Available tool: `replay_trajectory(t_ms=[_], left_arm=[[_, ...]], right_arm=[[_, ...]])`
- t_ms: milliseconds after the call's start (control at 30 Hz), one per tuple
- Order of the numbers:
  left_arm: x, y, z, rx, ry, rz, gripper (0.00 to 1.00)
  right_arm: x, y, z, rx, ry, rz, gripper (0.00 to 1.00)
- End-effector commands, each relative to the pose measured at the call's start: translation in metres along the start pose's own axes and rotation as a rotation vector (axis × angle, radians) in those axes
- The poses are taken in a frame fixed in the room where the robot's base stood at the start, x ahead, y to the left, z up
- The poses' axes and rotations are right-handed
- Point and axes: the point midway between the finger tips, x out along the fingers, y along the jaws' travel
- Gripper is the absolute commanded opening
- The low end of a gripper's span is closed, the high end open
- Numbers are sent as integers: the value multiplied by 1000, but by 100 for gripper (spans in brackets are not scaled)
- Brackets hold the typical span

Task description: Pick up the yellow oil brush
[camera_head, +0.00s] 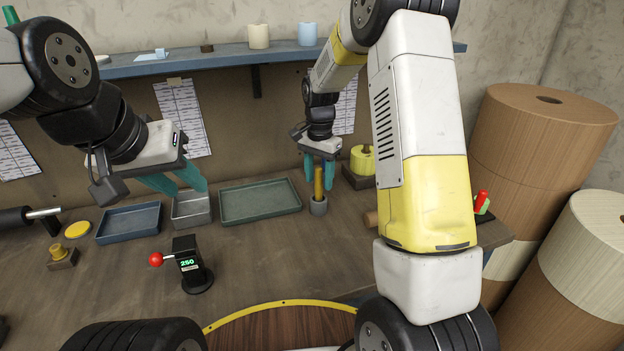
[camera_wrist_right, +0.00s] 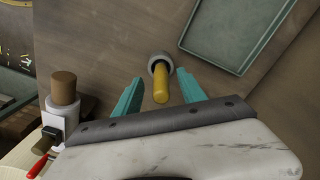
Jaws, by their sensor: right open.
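The yellow oil brush (camera_head: 318,183) stands upright in a small grey cup (camera_head: 318,207) on the workbench. In the right wrist view the yellow brush (camera_wrist_right: 160,86) points up between the fingers, with the grey cup (camera_wrist_right: 160,62) around its lower end. My right gripper (camera_head: 319,172) is open, with one teal finger on each side of the brush; the right wrist view shows gaps between the brush and both fingers. My left gripper (camera_head: 176,184) is over the left part of the bench, with its teal fingers apart and nothing between them.
Blue (camera_head: 129,222), grey (camera_head: 190,209) and green (camera_head: 260,202) trays line the back of the bench. A black device with a red-knobbed lever (camera_head: 188,264) stands in front. A yellow roll (camera_head: 362,159) is right of the brush. Large rolls (camera_head: 545,140) stand at the right.

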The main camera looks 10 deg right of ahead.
Motion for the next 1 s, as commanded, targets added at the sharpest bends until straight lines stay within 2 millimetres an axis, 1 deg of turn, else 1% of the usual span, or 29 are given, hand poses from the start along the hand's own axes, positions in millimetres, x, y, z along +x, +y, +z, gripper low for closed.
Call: replay_trajectory(t_ms=[100,233,367,567,667,700,767,800,833,1000], left_arm=[[0,0,0,0,0,0,36],[0,0,0,0,0,0,36],[0,0,0,0,0,0,36],[0,0,0,0,0,0,36],[0,0,0,0,0,0,36],[0,0,0,0,0,0,36],[0,0,0,0,0,0,36],[0,0,0,0,0,0,36],[0,0,0,0,0,0,36],[0,0,0,0,0,0,36]], right_arm=[[19,0,0,0,-3,3,48],[37,-1,0,0,-2,1,48],[45,-1,0,0,0,-1,48],[45,-2,0,0,1,-2,48],[45,-2,0,0,1,-2,30],[45,-2,0,0,1,-1,22],[45,-2,0,0,1,-1,11],[45,-2,0,0,1,-1,3],[45,-2,0,0,1,-1,0],[45,-2,0,0,1,-2,0]])
